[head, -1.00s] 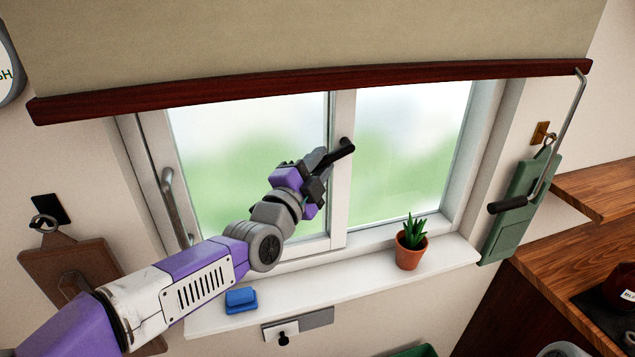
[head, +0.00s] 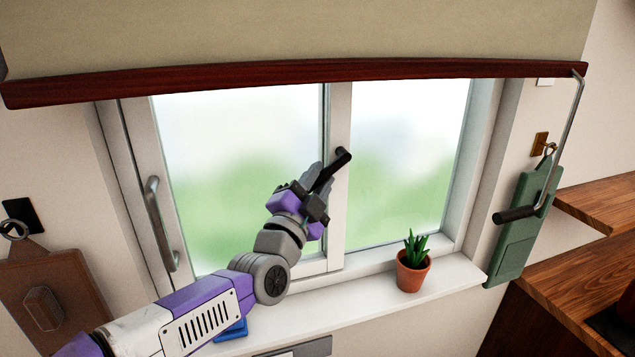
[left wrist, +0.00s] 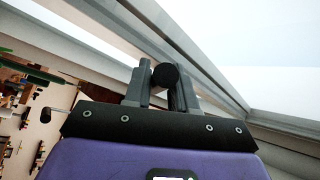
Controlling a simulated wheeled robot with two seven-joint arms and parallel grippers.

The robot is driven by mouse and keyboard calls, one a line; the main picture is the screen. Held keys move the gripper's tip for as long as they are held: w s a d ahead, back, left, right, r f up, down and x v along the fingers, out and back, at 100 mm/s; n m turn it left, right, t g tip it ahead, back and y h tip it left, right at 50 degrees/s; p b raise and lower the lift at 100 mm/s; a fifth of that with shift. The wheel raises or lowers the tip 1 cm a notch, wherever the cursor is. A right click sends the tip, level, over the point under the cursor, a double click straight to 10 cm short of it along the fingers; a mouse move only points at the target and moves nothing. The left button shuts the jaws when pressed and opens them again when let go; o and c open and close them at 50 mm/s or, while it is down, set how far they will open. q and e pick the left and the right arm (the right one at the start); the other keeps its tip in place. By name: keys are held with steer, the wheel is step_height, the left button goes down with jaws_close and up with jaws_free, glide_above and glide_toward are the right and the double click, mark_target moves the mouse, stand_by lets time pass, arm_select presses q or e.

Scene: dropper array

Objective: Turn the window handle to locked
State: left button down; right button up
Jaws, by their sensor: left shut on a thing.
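The black window handle (head: 336,163) sits on the white middle upright of the window frame (head: 339,115). From its upper right end on the upright it slopes down and to the left. My left gripper (head: 322,179) is shut on the handle's lower part, and its fingers hide some of it. In the left wrist view the handle's dark round end (left wrist: 165,76) shows between the two grey fingers of my left gripper (left wrist: 163,92). My right gripper is not in view.
A potted plant (head: 411,272) stands on the white sill (head: 352,301). A blue block (head: 232,331) is partly behind my left arm. A grey pull handle (head: 158,225) is on the left frame. A blind with a dark red bar (head: 300,75) hangs above; its crank (head: 516,214) is at right.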

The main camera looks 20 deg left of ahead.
arm_select(q)
steer(key=c, duration=1)
jaws_free()
steer(key=shift+v, duration=3.75)
steer(key=shift+c, duration=0.3)
